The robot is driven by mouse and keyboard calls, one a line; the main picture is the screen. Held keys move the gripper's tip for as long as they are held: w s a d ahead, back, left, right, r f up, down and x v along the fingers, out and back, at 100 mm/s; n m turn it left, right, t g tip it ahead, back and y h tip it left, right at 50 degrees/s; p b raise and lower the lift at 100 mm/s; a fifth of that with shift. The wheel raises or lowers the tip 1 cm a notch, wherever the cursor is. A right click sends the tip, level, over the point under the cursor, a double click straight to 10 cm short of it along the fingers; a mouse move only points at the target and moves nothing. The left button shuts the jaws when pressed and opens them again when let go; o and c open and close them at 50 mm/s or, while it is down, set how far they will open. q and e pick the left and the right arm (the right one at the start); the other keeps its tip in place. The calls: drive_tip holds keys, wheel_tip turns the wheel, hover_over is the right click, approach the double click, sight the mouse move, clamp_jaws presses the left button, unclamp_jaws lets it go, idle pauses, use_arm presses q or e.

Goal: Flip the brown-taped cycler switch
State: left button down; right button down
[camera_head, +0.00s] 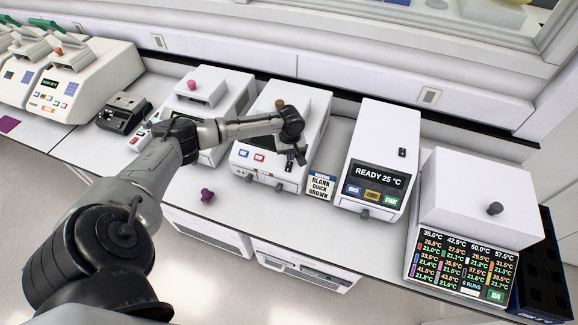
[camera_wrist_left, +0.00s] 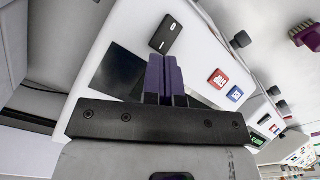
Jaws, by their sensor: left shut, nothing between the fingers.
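The white cycler (camera_head: 313,117) in the middle of the bench has a brown knob (camera_head: 280,104) on top. A card beside it (camera_head: 321,186) reads "BLANK QUICK BROWN"; I cannot make out brown tape itself. My left gripper (camera_head: 299,157) is over this cycler's right front, fingers pointing at its face. In the left wrist view the purple fingertips (camera_wrist_left: 165,62) are shut and empty, just short of a black rocker switch (camera_wrist_left: 166,35) on the white panel. A dark display (camera_wrist_left: 118,72) and red and blue buttons (camera_wrist_left: 218,79) flank the fingers. My right gripper is out of view.
A white cycler reading "READY 25 °C" (camera_head: 384,145) stands to the right, then a large unit with a temperature grid (camera_head: 480,198). Another cycler with a pink knob (camera_head: 214,88) stands left. A small purple object (camera_head: 207,195) lies near the bench's front edge.

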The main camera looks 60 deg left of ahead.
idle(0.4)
use_arm(q)
drive_tip(key=shift+f, duration=0.55)
drive_tip(key=shift+f+b, duration=0.35)
drive_tip(key=shift+f, duration=0.2)
idle(0.4)
drive_tip(key=shift+f, duration=0.2)
idle(0.3)
drive_tip(key=shift+r+p, duration=0.55)
drive_tip(key=shift+p, duration=0.15)
wheel_tip(320, 180, up, 6)
drive_tip(key=p, duration=0.7)
